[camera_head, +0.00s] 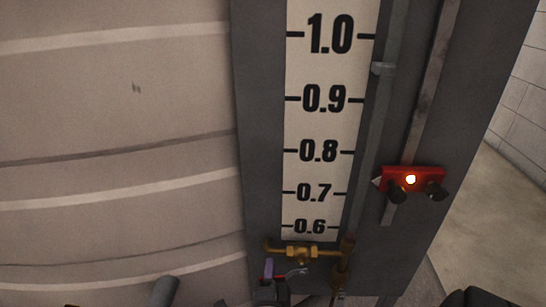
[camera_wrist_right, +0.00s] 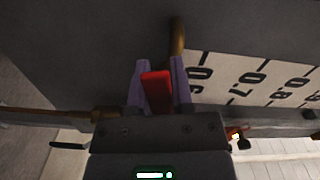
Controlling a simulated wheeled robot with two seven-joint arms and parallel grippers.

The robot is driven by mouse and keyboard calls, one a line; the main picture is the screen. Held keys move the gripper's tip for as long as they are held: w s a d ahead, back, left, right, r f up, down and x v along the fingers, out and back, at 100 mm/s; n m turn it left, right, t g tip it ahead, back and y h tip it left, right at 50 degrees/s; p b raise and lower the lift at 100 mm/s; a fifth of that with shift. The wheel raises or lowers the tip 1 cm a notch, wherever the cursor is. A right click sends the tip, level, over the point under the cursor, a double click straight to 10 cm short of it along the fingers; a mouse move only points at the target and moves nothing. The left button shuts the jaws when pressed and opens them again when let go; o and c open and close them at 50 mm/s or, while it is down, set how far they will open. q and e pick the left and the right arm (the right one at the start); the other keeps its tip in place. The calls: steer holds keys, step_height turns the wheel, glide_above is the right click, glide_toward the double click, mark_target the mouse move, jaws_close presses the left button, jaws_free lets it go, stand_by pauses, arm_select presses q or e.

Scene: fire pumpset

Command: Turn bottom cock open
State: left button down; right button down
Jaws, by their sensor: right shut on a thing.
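The bottom cock is part of the brass fitting (camera_head: 302,252) at the foot of the white level scale. Its red handle (camera_wrist_right: 157,92) stands between the two purple fingers of my right gripper (camera_wrist_right: 159,70) in the right wrist view. The gripper is shut on this handle. In the head view my right gripper (camera_head: 275,270) is at the bottom edge, just below the brass fitting, with only a sliver of red (camera_head: 280,278) showing beside the finger. Most of the handle is hidden there. My left gripper cannot be made out.
The white scale (camera_head: 318,150) is on a dark grey panel (camera_head: 260,120). A grey vertical tube (camera_head: 372,130) runs beside it. A red block with a lit lamp (camera_head: 412,181) is on the right. A ribbed beige wall (camera_head: 110,120) fills the left. Open floor (camera_head: 480,220) shows at right.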

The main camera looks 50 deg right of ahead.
steer(key=shift+w+a+r+m+p, duration=0.1)
steer(key=shift+r+m+p, duration=0.1)
steer(key=shift+r+m, duration=0.35)
steer(key=shift+r+m+p, duration=0.15)
steer(key=shift+r+m, duration=0.1)
steer(key=shift+m, duration=0.6)
steer(key=c, duration=0.5)
jaws_free()
